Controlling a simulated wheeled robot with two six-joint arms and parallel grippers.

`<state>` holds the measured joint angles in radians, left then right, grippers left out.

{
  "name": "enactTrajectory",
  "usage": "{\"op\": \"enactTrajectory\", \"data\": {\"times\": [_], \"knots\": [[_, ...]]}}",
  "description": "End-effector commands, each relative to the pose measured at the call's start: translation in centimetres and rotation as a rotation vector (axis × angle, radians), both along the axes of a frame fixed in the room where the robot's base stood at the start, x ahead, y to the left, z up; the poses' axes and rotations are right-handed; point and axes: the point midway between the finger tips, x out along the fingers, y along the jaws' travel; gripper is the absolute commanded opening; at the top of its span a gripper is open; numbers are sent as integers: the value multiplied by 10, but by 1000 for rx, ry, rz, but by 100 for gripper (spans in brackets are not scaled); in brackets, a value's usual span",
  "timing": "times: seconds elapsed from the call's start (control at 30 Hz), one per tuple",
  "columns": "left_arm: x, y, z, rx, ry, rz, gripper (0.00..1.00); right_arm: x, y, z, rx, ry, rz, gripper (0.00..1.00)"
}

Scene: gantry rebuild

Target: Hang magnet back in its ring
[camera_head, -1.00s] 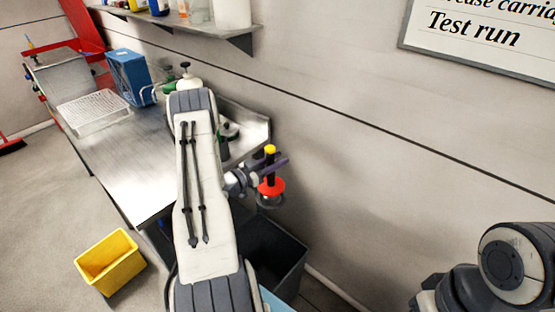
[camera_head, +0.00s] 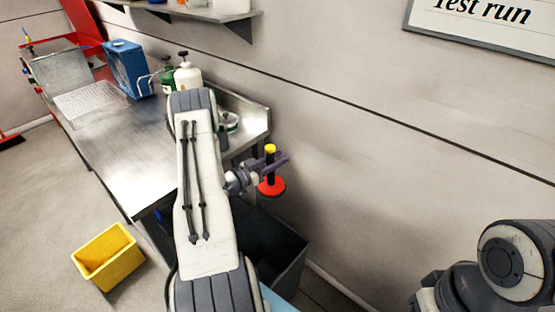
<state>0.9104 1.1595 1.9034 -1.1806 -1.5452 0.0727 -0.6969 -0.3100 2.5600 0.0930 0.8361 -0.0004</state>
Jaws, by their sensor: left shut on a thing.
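The magnet shows right of centre: a red disc (camera_head: 271,187) at the bottom, a black stem and a yellow top (camera_head: 270,148). It is upright. My left gripper (camera_head: 275,165) is shut on its stem, with the purple-grey fingers across it below the yellow top. The magnet appears in front of the pale wall. I cannot make out the ring in the current view; it may be hidden behind the magnet or the arm. My right gripper is not in view; only part of my right arm shows at the lower right.
A steel bench (camera_head: 120,160) runs along the left, with a blue box (camera_head: 128,68), white rack (camera_head: 90,103) and bottles (camera_head: 187,76). A dark bin (camera_head: 285,250) stands below the magnet. A yellow bucket (camera_head: 107,257) is on the floor. A shelf (camera_head: 195,14) is above the bench.

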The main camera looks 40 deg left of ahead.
Motion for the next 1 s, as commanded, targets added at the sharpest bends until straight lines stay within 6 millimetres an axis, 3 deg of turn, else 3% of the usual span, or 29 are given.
{"op": "enactTrajectory", "data": {"times": [0.93, 0.97, 1.0], "knots": [[0, 0, -9, 0, -2, 0, 0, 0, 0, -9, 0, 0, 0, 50], [0, 0, -9, 0, -2, 0, 42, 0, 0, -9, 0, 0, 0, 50], [0, 0, -9, 0, -2, 0, 57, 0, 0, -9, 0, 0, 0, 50]]}}
